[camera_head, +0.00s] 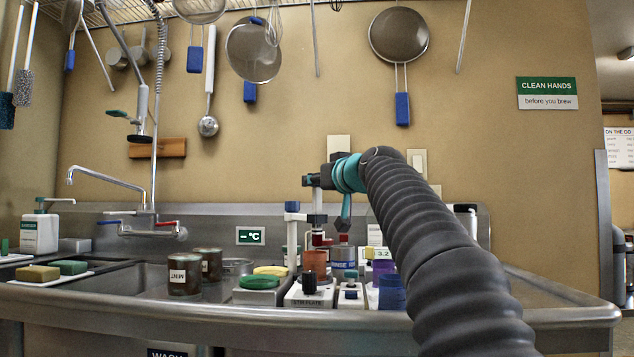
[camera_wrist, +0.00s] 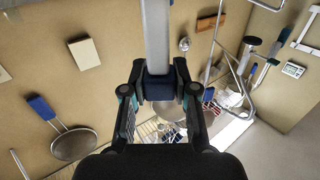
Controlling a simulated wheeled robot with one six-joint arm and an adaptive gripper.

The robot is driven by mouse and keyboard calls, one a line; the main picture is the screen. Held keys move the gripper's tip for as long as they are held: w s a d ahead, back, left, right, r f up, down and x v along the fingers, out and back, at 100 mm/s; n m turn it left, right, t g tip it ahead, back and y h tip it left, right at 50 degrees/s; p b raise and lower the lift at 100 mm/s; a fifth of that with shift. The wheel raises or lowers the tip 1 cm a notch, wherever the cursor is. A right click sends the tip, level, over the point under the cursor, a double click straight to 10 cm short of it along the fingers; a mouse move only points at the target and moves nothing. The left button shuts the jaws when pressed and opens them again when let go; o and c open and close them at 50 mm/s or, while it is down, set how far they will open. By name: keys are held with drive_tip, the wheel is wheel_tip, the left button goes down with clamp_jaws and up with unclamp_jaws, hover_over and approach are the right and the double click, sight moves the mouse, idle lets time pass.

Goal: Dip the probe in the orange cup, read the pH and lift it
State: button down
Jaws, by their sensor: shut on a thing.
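The orange cup (camera_head: 315,262) stands on the counter in the head view. My gripper (camera_head: 313,181) is above it, at the end of my dark ribbed arm. A pale upright shaft (camera_head: 318,203) shows just below the gripper, in line with the cup; I take it to be the probe. In the wrist view my gripper (camera_wrist: 160,92) is shut on the probe's dark blue block (camera_wrist: 160,82), with a grey bar beyond it. A small display (camera_head: 382,253) seems to read 3.2, partly behind my arm.
A blue-topped post (camera_head: 292,207) stands close left of the probe. Purple and blue cups (camera_head: 391,292) stand right of the orange cup, close to my arm. Green and yellow lids (camera_head: 260,283) and brown jars (camera_head: 184,273) are at left. A wall display (camera_head: 250,236) shows dashes and °C.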

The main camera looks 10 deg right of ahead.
drive_tip(key=shift+s+r, duration=0.1)
drive_tip(key=shift+r, duration=0.25)
drive_tip(key=c, duration=1)
unclamp_jaws()
drive_tip(key=shift+a, duration=0.15)
drive_tip(key=shift+o, duration=0.6)
drive_tip(key=shift+f, duration=0.1)
drive_tip(key=v, duration=1.2)
drive_tip(key=shift+f, duration=0.15)
